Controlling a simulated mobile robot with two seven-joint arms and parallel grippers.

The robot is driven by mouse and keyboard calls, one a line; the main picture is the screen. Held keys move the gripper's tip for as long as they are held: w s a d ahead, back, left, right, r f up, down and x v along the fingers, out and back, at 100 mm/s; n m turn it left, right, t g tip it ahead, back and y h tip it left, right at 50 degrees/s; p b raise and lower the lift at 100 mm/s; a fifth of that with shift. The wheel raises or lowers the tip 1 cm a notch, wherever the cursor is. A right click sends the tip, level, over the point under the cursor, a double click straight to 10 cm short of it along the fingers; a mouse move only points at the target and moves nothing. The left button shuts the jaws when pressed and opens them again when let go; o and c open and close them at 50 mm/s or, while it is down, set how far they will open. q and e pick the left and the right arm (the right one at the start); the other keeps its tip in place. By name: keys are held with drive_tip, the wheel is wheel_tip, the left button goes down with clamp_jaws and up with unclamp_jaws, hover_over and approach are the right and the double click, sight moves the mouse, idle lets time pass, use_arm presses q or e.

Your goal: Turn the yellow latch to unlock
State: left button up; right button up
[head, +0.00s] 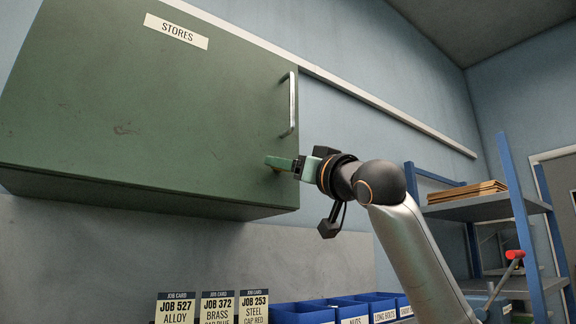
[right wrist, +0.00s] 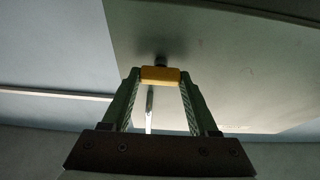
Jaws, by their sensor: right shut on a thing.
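The yellow latch (right wrist: 160,75) shows in the right wrist view between my right gripper's fingertips, against the cabinet face. In the head view it is nearly hidden behind the fingers. My right gripper (head: 279,164) is shut on the latch at the lower right corner of the green wall cabinet (head: 140,110). The gripper also shows in the right wrist view (right wrist: 159,84). The cabinet door looks closed and is labelled STORES. Its metal bar handle (head: 291,104) is upright above the gripper. My left gripper is not in view.
Below the cabinet stand several job cards (head: 216,308) and several blue bins (head: 303,313). A blue-framed shelf (head: 478,208) with folders stands at the right, with a red-ended object (head: 514,255) beneath. The wall right of the cabinet is clear apart from a pale rail (head: 400,116).

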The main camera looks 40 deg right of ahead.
drive_tip(key=shift+c, duration=0.5)
use_arm(q)
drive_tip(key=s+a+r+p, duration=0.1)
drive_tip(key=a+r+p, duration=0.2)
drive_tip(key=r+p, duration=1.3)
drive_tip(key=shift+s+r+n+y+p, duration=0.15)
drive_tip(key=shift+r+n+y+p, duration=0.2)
drive_tip(key=shift+p, duration=2.05)
use_arm(e)
drive_tip(key=shift+d+r+n+g+y, duration=0.1)
drive_tip(key=shift+n+g+y, duration=0.95)
drive_tip(key=shift+n, duration=2.7)
drive_tip(key=shift+n+g+y, duration=0.6)
drive_tip(key=shift+n+y, duration=0.8)
drive_tip(key=shift+n, duration=2.3)
drive_tip(key=shift+d+r+n+g+y, duration=0.1)
drive_tip(key=shift+n+g+y, duration=0.95)
drive_tip(key=shift+n, duration=2.7)
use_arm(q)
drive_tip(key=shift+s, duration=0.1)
use_arm(e)
drive_tip(key=o, duration=1.4)
drive_tip(key=shift+f, duration=0.1)
